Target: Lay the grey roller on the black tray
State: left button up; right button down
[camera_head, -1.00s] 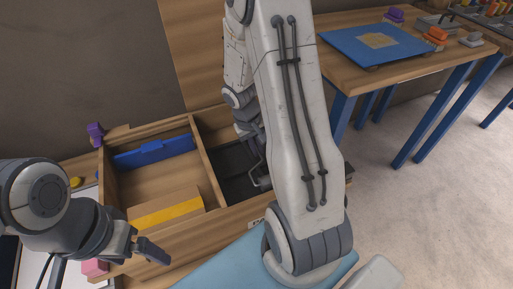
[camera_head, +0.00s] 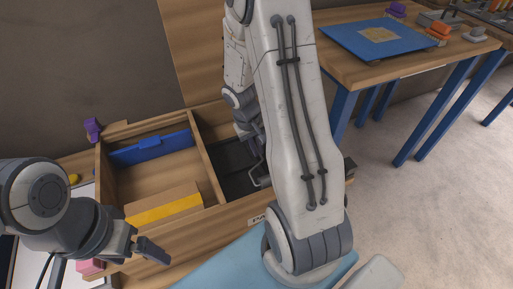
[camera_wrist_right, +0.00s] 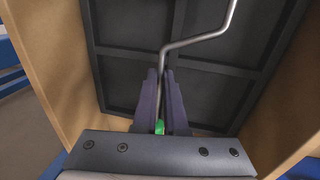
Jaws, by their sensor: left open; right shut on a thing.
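The grey roller shows in the right wrist view as a bent metal rod (camera_wrist_right: 202,40) with a green piece (camera_wrist_right: 159,127) at its near end. Its roller head is out of that view. My right gripper (camera_wrist_right: 161,76) is shut on the rod, above the black tray (camera_wrist_right: 128,58) with raised ribs. In the head view the rod (camera_head: 257,172) shows beside my right arm, over the black tray (camera_head: 232,158) in the right compartment of a wooden box. My arm hides much of the tray; I cannot tell whether the roller touches it. My left gripper (camera_head: 151,250) is open and empty at the box's front left.
The wooden box (camera_head: 206,165) has walls around the tray and a divider. Its left compartment holds a blue piece (camera_head: 150,148) and a yellow-faced block (camera_head: 165,208). A purple object (camera_head: 93,129) is at its back left corner. A table (camera_head: 420,68) with a blue board (camera_head: 350,38) stands behind right.

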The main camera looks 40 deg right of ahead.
jog(key=shift+f, duration=0.15)
jog(key=c, duration=0.9)
grip_release()
notch_tip(320, 180, up, 10)
jog(key=a+p, duration=0.2)
jog(key=p, duration=0.2)
jog(key=s+a+r+n+t+y, duration=0.1)
jog(key=s+a+r+n, duration=0.15)
jog(key=a, duration=0.55)
jog(key=s+a+r+n, duration=0.1)
jog(key=a+r+n, duration=0.15)
jog(key=a, duration=0.45)
jog(key=s+a+r+n+y, duration=0.1)
jog(key=s+a+r+n, duration=0.15)
jog(key=s+a, duration=0.4)
jog(key=s+a+r+n+y, duration=0.1)
jog(key=s+a+n, duration=0.2)
jog(key=s+a, duration=0.3)
notch_tip(320, 180, up, 19)
jog(key=d+p, duration=0.1)
jog(key=p, duration=1.7)
jog(key=shift+s+d+f+m, duration=0.15)
jog(key=shift+s+d+m, duration=0.05)
jog(key=shift+d+m, duration=0.15)
